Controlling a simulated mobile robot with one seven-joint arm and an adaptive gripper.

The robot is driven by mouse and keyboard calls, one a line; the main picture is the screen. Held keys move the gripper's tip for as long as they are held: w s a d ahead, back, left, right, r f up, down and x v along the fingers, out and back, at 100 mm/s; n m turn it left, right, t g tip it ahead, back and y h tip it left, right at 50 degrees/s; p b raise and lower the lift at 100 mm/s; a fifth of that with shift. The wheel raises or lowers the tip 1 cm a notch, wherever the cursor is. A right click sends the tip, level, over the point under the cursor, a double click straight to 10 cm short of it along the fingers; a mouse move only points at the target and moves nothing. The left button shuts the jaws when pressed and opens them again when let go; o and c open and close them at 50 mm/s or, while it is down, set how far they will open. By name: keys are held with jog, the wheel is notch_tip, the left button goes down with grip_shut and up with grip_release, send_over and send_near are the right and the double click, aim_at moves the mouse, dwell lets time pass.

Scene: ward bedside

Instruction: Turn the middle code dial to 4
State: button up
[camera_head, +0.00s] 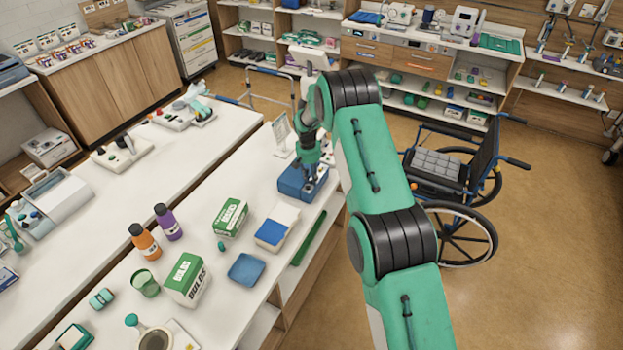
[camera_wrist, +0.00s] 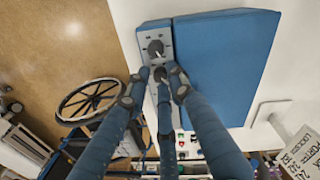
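The code box is a blue box (camera_head: 298,184) at the right edge of the white counter. In the wrist view its blue body (camera_wrist: 225,65) carries a grey panel (camera_wrist: 157,33) along its left side. One dial (camera_wrist: 155,48) shows clearly at the panel's top end. My gripper (camera_head: 309,168) is over the box. In the wrist view my gripper's fingers (camera_wrist: 157,76) come together at the panel just below that dial. They hide the middle dial and any lower one, so I cannot read their settings. I cannot tell whether the fingers touch a dial.
Green-and-white bulb boxes (camera_head: 187,279), an orange bottle (camera_head: 145,241) and a purple bottle (camera_head: 168,222) stand left of the arm. A wheelchair (camera_head: 462,180) stands on the floor at right.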

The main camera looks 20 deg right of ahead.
jog(key=shift+n+p, duration=0.3)
jog(key=shift+n, duration=0.1)
jog(key=shift+n+p, duration=1.3)
jog(key=shift+n, duration=0.5)
jog(key=shift+r, duration=0.2)
jog(key=s+a+r+n, duration=0.1)
jog(key=s+r+n, duration=0.2)
jog(key=r+n, duration=0.5)
jog(key=s+a+r+n+t, duration=0.1)
jog(key=s+r+n, duration=0.3)
jog(key=r, duration=1.7)
jog(key=shift+s+a+n+y, duration=0.2)
jog(key=shift+s+n+y, duration=0.15)
jog(key=shift+n, duration=2.35)
jog(key=shift+o, duration=0.2)
jog(key=shift+w, duration=0.1)
